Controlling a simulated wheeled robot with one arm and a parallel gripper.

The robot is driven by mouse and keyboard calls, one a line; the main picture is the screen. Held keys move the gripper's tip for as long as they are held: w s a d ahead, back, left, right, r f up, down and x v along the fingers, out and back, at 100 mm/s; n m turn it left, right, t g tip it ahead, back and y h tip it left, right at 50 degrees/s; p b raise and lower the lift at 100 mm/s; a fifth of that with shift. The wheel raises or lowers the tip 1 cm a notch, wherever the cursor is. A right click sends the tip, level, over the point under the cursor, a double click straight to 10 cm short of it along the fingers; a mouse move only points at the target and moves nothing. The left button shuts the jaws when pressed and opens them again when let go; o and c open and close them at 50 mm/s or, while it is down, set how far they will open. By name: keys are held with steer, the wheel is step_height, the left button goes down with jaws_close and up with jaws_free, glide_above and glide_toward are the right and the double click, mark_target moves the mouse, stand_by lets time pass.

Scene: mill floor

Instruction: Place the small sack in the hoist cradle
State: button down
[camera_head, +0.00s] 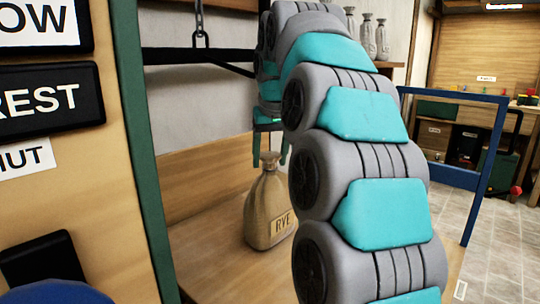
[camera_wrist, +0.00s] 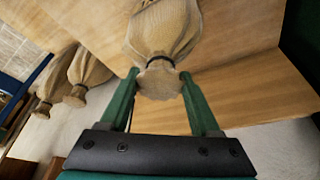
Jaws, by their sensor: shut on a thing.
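The small sack (camera_head: 268,212) is tan, tied at the neck, and labelled RYE. It is upright in the head view, inside the hoist cradle (camera_head: 205,262), whose wooden floor and back panel show around it. I cannot tell whether its base touches the floor. My gripper (camera_head: 270,158) is above it, shut on its neck. In the wrist view my gripper's green fingers (camera_wrist: 157,76) are on both sides of the gathered top of the sack (camera_wrist: 165,30), with the wooden boards behind it. My arm hides the right part of the cradle.
A chain (camera_head: 200,22) and a dark bar (camera_head: 197,56) are above the cradle. A green post (camera_head: 140,150) and a panel with signs (camera_head: 45,95) stand at the left. Several sacks (camera_head: 366,35) sit on a back shelf. A blue frame (camera_head: 487,170) stands at the right on tiled floor.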

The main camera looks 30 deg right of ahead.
steer(key=shift+c, duration=0.6)
jaws_free()
steer(key=shift+r, duration=0.2)
steer(key=shift+v, duration=1.35)
steer(key=s+a+b, duration=0.2)
steer(key=s+a, duration=0.1)
steer(key=s, duration=0.8)
steer(key=shift+s, duration=0.4)
